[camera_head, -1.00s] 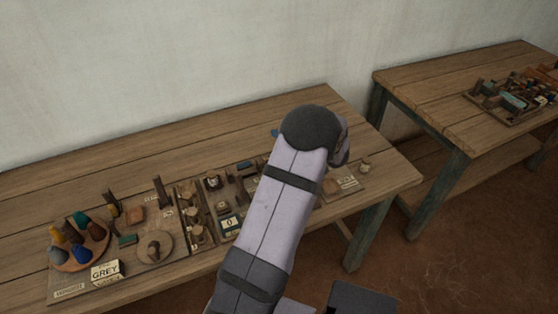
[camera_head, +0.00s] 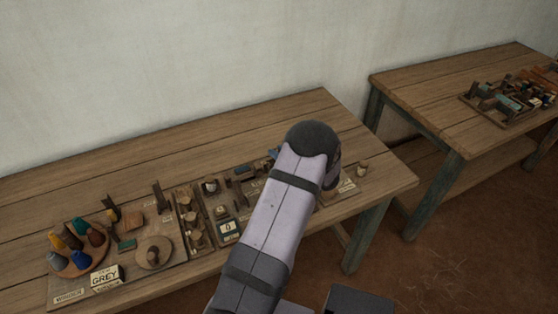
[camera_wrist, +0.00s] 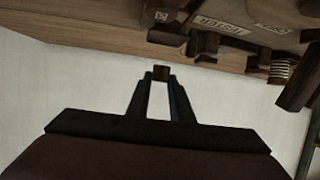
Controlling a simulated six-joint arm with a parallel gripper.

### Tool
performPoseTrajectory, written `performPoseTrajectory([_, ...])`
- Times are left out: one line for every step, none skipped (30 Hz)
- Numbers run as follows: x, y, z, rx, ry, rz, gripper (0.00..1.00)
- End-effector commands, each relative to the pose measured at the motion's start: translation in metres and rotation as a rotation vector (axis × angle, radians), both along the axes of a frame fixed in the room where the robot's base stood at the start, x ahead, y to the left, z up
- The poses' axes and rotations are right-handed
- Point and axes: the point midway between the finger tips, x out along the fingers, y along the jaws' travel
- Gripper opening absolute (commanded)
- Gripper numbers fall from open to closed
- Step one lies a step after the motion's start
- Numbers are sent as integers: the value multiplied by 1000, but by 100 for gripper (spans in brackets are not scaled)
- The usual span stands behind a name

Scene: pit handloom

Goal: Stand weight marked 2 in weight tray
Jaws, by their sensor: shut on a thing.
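My gripper (camera_wrist: 161,78) shows in the wrist view, with its two fingertips closed on a small dark brown piece (camera_wrist: 161,71). No mark can be read on that piece, so I cannot tell from it whether it is the weight marked 2. The piece is seen against the pale wall, below the edge of the worktop in this picture. In the head view my own arm hides the gripper and the piece. The weight tray cannot be told for sure; a compartmented tray (camera_head: 207,247) with small round pieces stands left of my arm.
The wooden table (camera_head: 90,185) is clear along its back. At its left are a round tray of coloured cones (camera_head: 75,247), a GREY card (camera_head: 105,276) and a round wooden disc (camera_head: 153,252). A small pale pot (camera_head: 362,169) stands right of my arm. A second table (camera_head: 440,100) is further right.

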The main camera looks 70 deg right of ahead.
Motion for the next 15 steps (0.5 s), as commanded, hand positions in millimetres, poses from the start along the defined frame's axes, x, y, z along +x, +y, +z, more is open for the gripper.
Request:
performPoseTrajectory([0,0,-2,1,-1,-1,0])
performPoseTrajectory([0,0,-4,2,-1,0,0])
performPoseTrajectory([0,0,-8,3,-1,0,0])
performPoseTrajectory([0,1,-12,3,-1,0,0])
performPoseTrajectory([0,1,-15,2,-1,0,0])
performPoseTrajectory([0,1,-20,3,-1,0,0])
performPoseTrajectory([0,1,-23,3,-1,0,0])
performPoseTrajectory([0,1,-27,3,-1,0,0])
performPoseTrajectory([0,0,-31,2,-1,0,0])
performPoseTrajectory([0,0,-33,2,0,-1,0])
performPoseTrajectory([0,0,-36,2,0,-1,0])
performPoseTrajectory([0,0,-38,2,0,-1,0])
performPoseTrajectory([0,0,-39,1,-1,-1,0])
performPoseTrajectory([0,0,-40,1,-1,0,0])
performPoseTrajectory([0,0,-40,0,0,0,0])
